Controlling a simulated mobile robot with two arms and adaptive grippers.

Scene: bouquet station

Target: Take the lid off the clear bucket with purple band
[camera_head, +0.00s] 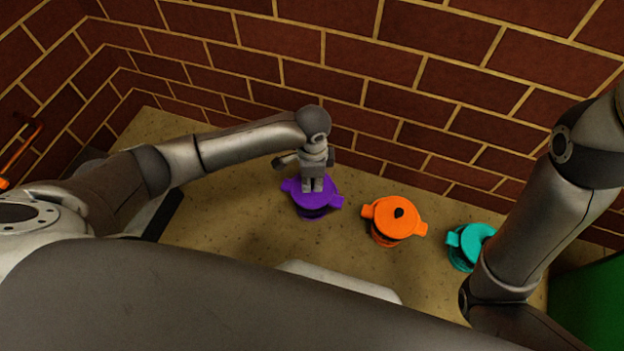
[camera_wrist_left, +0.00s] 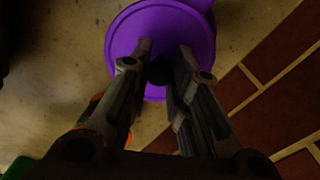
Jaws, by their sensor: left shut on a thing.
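The purple lid (camera_head: 321,194) sits on the bucket with the purple band (camera_head: 312,212), which stands on the counter near the brick wall. Little of the bucket shows below the lid. My left gripper (camera_head: 313,187) points down onto the lid from above and is shut on the lid's dark knob. In the left wrist view the purple lid (camera_wrist_left: 126,35) lies beyond the fingers, and the dark knob (camera_wrist_left: 159,71) is between the fingertips (camera_wrist_left: 161,55). My right arm comes in from the right in the head view, but its gripper is out of the picture.
A bucket with an orange lid (camera_head: 391,217) and one with a teal lid (camera_head: 470,243) stand to the right along the counter (camera_head: 240,225). The brick wall (camera_head: 400,80) is close behind. A green thing (camera_head: 592,305) is at the lower right. Counter left of the purple lid is clear.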

